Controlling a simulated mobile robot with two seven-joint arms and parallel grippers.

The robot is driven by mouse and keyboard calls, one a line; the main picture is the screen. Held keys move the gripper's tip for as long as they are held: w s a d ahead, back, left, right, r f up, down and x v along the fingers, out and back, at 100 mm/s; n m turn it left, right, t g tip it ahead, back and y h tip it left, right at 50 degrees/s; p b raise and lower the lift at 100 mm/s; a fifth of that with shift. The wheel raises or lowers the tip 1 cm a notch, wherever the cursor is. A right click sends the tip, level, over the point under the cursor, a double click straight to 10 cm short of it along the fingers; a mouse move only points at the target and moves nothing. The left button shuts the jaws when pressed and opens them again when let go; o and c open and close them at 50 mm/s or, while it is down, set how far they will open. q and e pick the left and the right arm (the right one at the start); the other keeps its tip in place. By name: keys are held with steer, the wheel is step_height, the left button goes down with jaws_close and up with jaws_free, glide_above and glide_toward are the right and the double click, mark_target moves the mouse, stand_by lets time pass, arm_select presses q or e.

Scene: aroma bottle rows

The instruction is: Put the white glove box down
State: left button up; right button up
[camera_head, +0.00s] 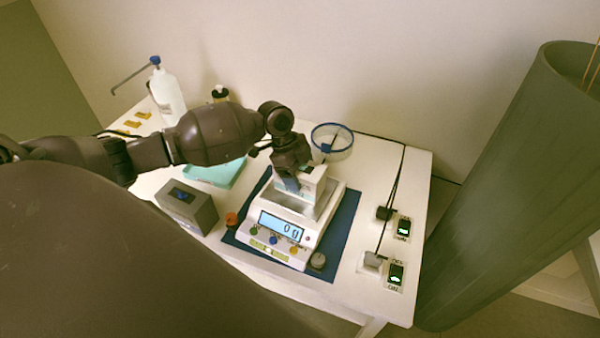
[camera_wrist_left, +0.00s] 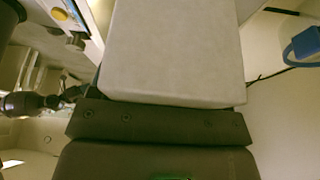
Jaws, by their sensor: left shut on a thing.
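The white glove box (camera_head: 313,182) is in my left gripper (camera_head: 290,172), over the pan of the white scale (camera_head: 284,238). The scale's display reads 0 g. I cannot tell whether the box touches the pan. In the left wrist view the box (camera_wrist_left: 170,50) fills the upper middle, against the dark gripper body. The scale's edge (camera_wrist_left: 88,25) shows at upper left there. My left gripper is shut on the box, and its fingers partly hide it in the head view. My right gripper is not in view.
The scale stands on a dark blue mat (camera_head: 343,229). A blue-rimmed dish (camera_head: 331,141) is behind it. A grey box (camera_head: 187,206), teal tray (camera_head: 214,172) and wash bottle (camera_head: 166,95) are left. Cabled switches (camera_head: 402,229) lie right, near a large grey cylinder (camera_head: 510,180).

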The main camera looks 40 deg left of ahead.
arm_select(q)
steer(key=o, duration=1)
steer(key=shift+o, duration=0.2)
steer(key=v, duration=1.2)
steer(key=shift+r, duration=0.1)
